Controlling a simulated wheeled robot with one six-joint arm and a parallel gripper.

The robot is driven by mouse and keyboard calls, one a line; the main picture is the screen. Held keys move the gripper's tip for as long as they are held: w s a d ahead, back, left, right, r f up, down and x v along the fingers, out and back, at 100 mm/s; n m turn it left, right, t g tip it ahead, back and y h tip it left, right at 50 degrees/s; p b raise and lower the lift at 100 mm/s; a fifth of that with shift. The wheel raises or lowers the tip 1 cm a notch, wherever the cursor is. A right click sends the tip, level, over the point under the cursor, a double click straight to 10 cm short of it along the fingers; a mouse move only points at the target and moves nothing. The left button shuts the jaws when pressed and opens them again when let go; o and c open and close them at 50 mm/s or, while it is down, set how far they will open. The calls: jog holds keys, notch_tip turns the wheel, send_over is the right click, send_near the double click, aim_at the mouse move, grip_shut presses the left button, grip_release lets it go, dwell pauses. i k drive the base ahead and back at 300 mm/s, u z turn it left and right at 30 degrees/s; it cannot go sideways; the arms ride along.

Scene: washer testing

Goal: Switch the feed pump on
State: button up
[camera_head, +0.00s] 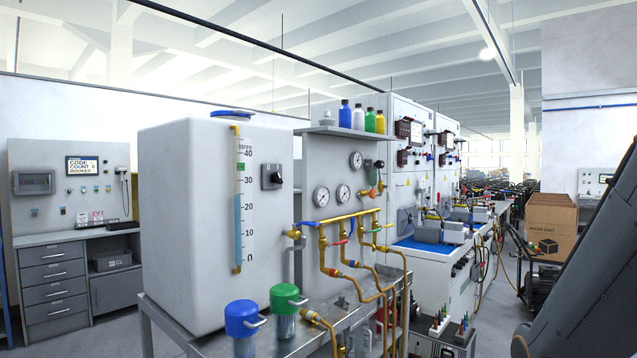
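A large white tank (180,230) stands on a grey metal bench at the centre left. A black rotary switch (272,176) on a square plate is fixed to the tank's right-hand face, beside the level gauge (240,205). I see no label that I can read, so I cannot tell whether this is the feed pump's switch. Its knob's setting is too small to tell. The gauge shows blue liquid up to somewhat above 20. No pump body is clearly seen. My gripper is not in view; only a dark part of my arm shows at the right edge.
Brass pipes (345,218) with coloured valve levers stand right of the tank, below several pressure gauges. Blue (242,318) and green (286,299) lidded containers stand at the bench's front. A cardboard box (548,232) is at the right. Grey floor shows between bench and box.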

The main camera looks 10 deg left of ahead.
aim_at(275, 177)
jog(key=z, duration=0.55)
jog(key=i, duration=1.85)
jog(key=u, duration=0.95)
